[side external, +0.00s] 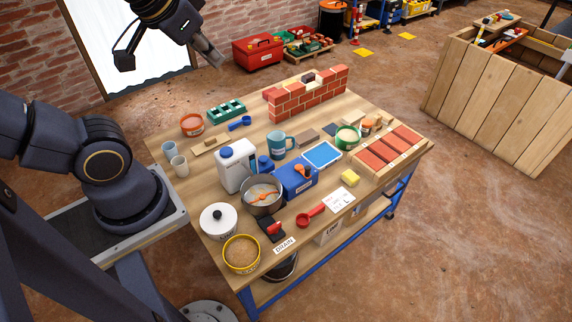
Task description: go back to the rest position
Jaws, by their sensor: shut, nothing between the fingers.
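My gripper (212,58) is at the upper left in the side external view, raised above and behind the far left of the wooden workbench (340,232). Its fingers look closed together, with nothing visible between them. It is apart from everything on the bench. A small red brick wall (292,104) stands at the bench's far edge, with a gap in the middle of its top course. A dark block (308,77) sits in that gap.
The bench is crowded: a white jug (236,166), steel pot (262,197), blue box (296,180), blue mug (277,144) and brick tray (360,180). A wooden crate (490,90) stands right. The air around my gripper looks clear.

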